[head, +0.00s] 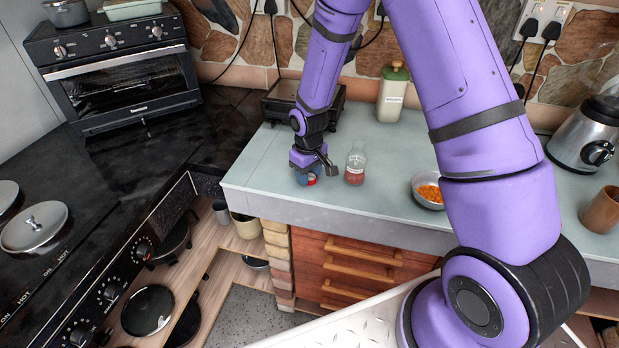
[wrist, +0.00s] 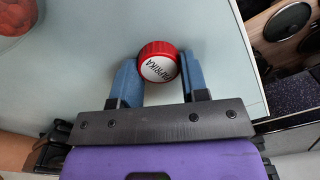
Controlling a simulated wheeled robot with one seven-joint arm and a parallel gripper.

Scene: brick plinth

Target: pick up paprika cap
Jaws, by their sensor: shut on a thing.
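The paprika cap (wrist: 158,64) is red with a ribbed side and a white top lettered "PAPRIKA". In the wrist view it sits between the two blue fingers of my gripper (wrist: 158,80), which are shut on it. In the head view my gripper (head: 307,177) is low over the counter near its front left corner, and a little of the red cap (head: 311,180) shows beside the fingers. I cannot tell whether the cap touches the counter. A glass jar (head: 355,168) with red contents and no visible lid stands just right of my gripper.
The pale counter (head: 258,170) ends close to my gripper at the front and left. A bowl of orange food (head: 428,190) is farther right, a green-lidded canister (head: 393,92) and dark appliance (head: 285,100) stand behind. A blender (head: 590,135) and brown cup (head: 603,210) are far right.

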